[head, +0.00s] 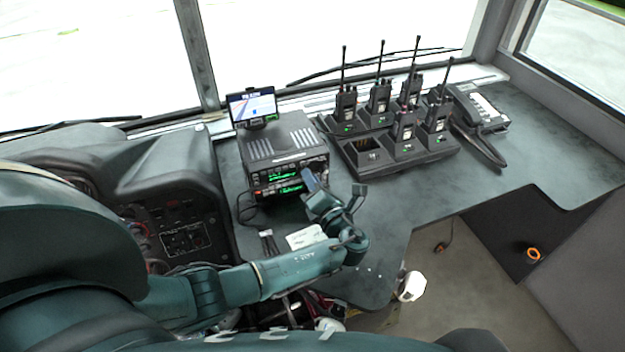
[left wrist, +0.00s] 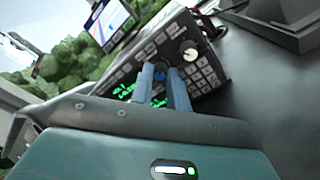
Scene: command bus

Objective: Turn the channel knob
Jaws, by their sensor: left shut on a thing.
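The black radio set (head: 285,148) with green displays and a vented top stands on the desk. My left gripper (head: 309,181) reaches the right part of the radio's front. The fingers hide part of the panel and any knob label. My right gripper is not in view.
A charging tray (head: 362,160) with several antennaed handheld radios is to the right, beside a desk phone (head: 482,108). A paper note (head: 306,237) lies near my left arm. The right desk surface (head: 545,150) is clear.

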